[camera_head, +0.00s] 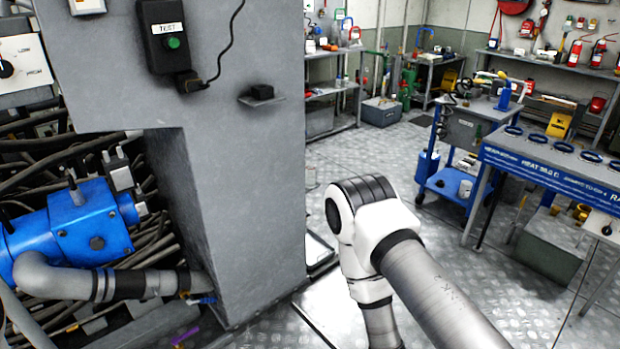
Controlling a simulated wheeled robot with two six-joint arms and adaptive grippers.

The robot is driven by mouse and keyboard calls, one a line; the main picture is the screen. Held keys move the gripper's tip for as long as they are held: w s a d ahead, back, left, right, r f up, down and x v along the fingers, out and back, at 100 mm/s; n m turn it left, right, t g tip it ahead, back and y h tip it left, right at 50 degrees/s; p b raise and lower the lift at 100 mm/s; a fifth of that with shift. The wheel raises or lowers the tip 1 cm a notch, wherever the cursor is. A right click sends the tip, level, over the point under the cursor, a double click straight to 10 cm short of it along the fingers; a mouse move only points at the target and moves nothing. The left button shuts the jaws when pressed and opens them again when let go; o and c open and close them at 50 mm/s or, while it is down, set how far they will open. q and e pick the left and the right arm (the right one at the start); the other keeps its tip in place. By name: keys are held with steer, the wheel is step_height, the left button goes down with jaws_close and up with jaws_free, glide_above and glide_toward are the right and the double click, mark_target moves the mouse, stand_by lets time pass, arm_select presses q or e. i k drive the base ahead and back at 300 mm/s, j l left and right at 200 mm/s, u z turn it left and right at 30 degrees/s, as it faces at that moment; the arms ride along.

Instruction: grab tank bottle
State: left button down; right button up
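I cannot tell for sure which thing is the tank bottle. A small blue bottle-like thing (505,97) stands on top of the blue cart at the right. A larger blue container (427,166) sits on the cart's lower shelf, and a green cylinder-like shape (406,84) stands at the back. My white and grey right arm comes in from the lower right, with its elbow in front of the grey cabinet's right side. Neither of my grippers shows, and neither is seen at any of these things.
A large grey cabinet (235,200) with a test button box (165,38) fills the left middle. A blue pump unit (75,235) and hoses lie left of it. A blue-edged table (550,172) stands at the right. The metal floor (375,150) between is mostly clear.

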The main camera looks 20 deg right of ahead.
mark_target(310, 169)
steer(key=i+l, duration=0.25)
steer(key=l, duration=0.35)
steer(key=i+l, duration=0.3)
steer(key=l, duration=0.35)
steer(key=i+l, duration=0.25)
steer(key=l, duration=0.35)
steer(key=i+l, duration=0.3)
steer(key=l, duration=0.3)
steer(key=i+l, duration=0.25)
steer(key=l, duration=0.35)
steer(key=i+l, duration=0.3)
steer(key=l, duration=0.3)
steer(key=i+l, duration=0.25)
steer(key=l, duration=0.4)
steer(key=i+l+u, duration=0.1)
steer(key=i+l, duration=0.15)
steer(key=l, duration=0.35)
